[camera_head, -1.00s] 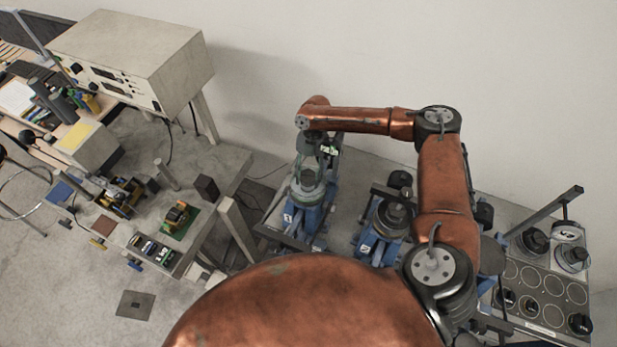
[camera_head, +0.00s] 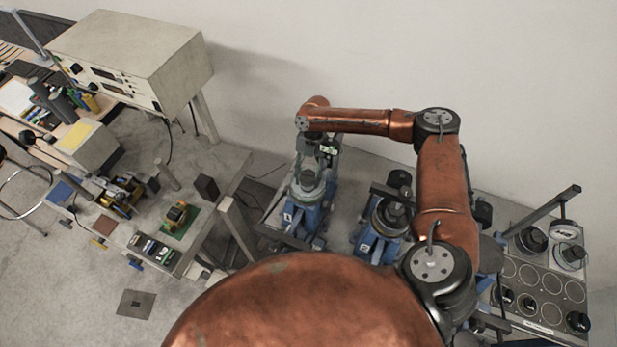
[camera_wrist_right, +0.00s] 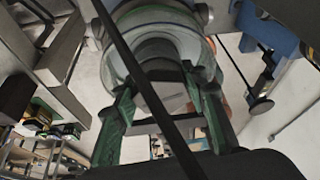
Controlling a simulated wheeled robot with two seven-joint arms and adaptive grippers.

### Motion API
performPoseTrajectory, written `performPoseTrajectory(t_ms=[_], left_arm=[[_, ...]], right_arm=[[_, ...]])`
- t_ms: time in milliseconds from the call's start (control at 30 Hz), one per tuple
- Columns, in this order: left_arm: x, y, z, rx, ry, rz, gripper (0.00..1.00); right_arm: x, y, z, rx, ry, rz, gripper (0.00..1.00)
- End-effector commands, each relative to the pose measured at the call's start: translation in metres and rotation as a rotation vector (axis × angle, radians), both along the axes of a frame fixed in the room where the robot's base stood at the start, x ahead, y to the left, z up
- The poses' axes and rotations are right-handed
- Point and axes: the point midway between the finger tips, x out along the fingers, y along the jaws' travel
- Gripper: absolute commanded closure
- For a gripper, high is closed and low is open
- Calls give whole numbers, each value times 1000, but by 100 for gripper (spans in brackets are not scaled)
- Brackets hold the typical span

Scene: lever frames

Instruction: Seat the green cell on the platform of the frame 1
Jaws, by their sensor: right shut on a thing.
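The first frame (camera_head: 300,219), blue with a number plate that seems to read 1, stands on the bench below my right wrist. My right gripper (camera_head: 318,160) points down over it and is shut on a round cell. In the right wrist view the green-edged round cell (camera_wrist_right: 150,45) lies between the two fingers (camera_wrist_right: 165,110). In the head view the cell is small and partly hidden at the fingertips, just above or on the grey round top of the frame. I cannot tell whether it touches the platform. My left gripper is not in view.
A second blue frame (camera_head: 374,246) with a dark lever stands to the right, close to my right arm. A rack with round holes (camera_head: 551,285) and several dark cells is at the far right. A separate table with a large instrument box (camera_head: 130,55) stands left. A dark bar crosses the wrist view.

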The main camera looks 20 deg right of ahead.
Motion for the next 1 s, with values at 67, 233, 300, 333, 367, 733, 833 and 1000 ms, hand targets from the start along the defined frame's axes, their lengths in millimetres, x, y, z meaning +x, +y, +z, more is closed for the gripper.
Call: performPoseTrajectory(t_ms=[67,233,300,333,367,733,833,1000], left_arm=[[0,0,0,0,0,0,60],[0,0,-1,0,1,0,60],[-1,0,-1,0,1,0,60],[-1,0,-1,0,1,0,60],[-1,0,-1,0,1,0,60],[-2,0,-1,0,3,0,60],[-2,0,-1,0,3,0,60],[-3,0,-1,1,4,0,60]], right_arm=[[1,1,0,1,-2,0,100],[1,1,-1,2,-3,0,100],[1,1,-2,2,-3,0,100],[1,1,-3,2,-3,0,100],[1,1,-3,2,-3,0,100],[1,1,-4,2,-3,0,60],[1,0,-5,1,-2,0,53],[1,0,-6,0,-2,1,41]])
